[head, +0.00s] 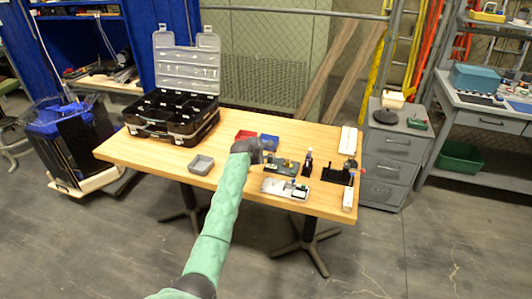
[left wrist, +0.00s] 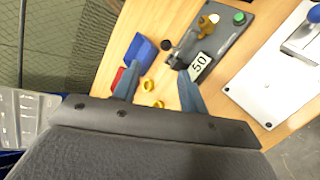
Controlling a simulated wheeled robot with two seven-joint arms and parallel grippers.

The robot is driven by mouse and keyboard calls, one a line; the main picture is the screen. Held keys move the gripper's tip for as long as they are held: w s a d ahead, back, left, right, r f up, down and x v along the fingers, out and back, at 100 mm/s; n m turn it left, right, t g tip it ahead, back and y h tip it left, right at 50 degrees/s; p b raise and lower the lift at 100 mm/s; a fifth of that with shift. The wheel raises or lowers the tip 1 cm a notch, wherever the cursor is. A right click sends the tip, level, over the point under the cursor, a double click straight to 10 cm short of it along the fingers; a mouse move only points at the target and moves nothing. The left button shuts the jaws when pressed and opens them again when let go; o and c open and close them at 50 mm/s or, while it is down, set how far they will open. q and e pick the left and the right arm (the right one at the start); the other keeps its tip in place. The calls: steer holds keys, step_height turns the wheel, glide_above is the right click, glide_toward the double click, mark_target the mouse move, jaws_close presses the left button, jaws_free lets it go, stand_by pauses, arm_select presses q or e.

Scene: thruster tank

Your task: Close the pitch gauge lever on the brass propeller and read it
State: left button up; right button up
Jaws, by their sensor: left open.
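The pitch gauge, a dark grey plate (left wrist: 232,45), lies on the wooden table; in the head view it is small (head: 280,166). It carries a brass propeller (left wrist: 208,24), a white "50" label (left wrist: 200,66) and a green button (left wrist: 239,17). A lever with a black ball knob (left wrist: 166,45) sticks out from its near-left end. My left gripper (left wrist: 158,70) is open and empty, with its fingers pointing toward the knob; the right finger looks close to the label end. In the head view my left gripper (head: 247,150) is beside the gauge. My right gripper is not in view.
Two yellow rings (left wrist: 148,85) show between my fingers. Blue (head: 269,141) and red (head: 244,135) bins stand behind my gripper, a grey bin (head: 201,164) to its left. A white plate device (head: 285,189) lies in front of the gauge; black stands (head: 308,162) are to the right.

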arm_select(q)
steer(key=shift+s+a+r, duration=0.2)
steer(key=shift+s, duration=0.15)
